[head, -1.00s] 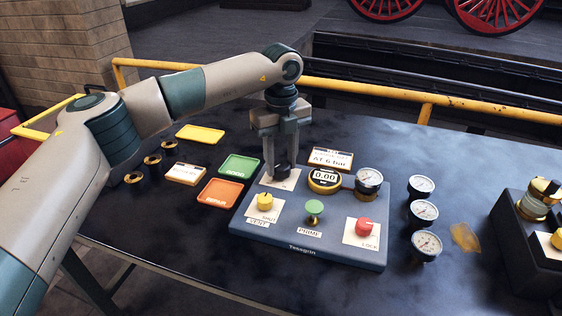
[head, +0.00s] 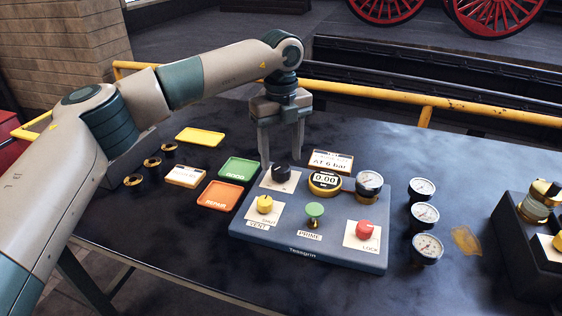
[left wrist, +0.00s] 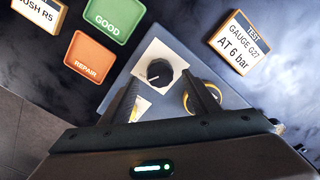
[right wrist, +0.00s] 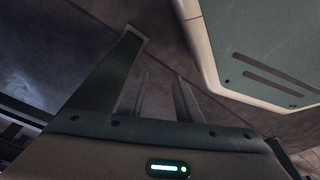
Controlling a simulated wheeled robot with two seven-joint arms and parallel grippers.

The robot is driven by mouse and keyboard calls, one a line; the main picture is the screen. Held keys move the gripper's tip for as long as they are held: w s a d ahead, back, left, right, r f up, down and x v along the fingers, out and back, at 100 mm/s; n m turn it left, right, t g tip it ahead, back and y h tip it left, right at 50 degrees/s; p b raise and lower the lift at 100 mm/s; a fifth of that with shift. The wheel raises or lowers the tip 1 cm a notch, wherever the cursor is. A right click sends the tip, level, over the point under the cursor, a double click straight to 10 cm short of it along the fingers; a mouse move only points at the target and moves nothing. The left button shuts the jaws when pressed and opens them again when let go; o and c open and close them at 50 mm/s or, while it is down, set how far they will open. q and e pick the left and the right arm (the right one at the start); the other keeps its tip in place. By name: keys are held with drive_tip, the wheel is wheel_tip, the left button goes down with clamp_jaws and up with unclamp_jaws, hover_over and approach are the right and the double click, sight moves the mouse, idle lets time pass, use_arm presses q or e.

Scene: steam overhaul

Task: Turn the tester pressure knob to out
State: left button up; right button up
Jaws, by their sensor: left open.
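The tester (head: 310,243) is a blue-grey box on the dark table. Its black pressure knob (head: 281,173) stands on a white plate at the back left corner. In the left wrist view the round black knob (left wrist: 160,71) shows whole, on its white plate (left wrist: 148,54). My left gripper (head: 282,158) points down just above the knob, fingers apart on either side, not touching it. The plate's markings are too small to read. My right gripper (right wrist: 162,78) shows only in its own wrist view, fingers apart and empty.
Green (head: 238,169) and orange (head: 220,195) trays lie left. Loose gauges (head: 425,214) stand right. A yellow rail (head: 400,95) runs behind.

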sight(281, 167)
use_arm(q)
wheel_tip(281, 167, up, 14)
drive_tip(key=b, duration=0.1)
drive_tip(key=shift+r, duration=0.25)
use_arm(e)
drive_tip(key=shift+w+a+r, duration=0.15)
drive_tip(key=shift+w+r, duration=0.2)
drive_tip(key=shift+r, duration=0.5)
drive_tip(key=shift+w+a+r, duration=0.1)
drive_tip(key=shift+w+r, duration=0.2)
drive_tip(key=shift+r, duration=0.55)
use_arm(q)
drive_tip(key=shift+r, duration=0.1)
use_arm(e)
drive_tip(key=shift+d, duration=0.1)
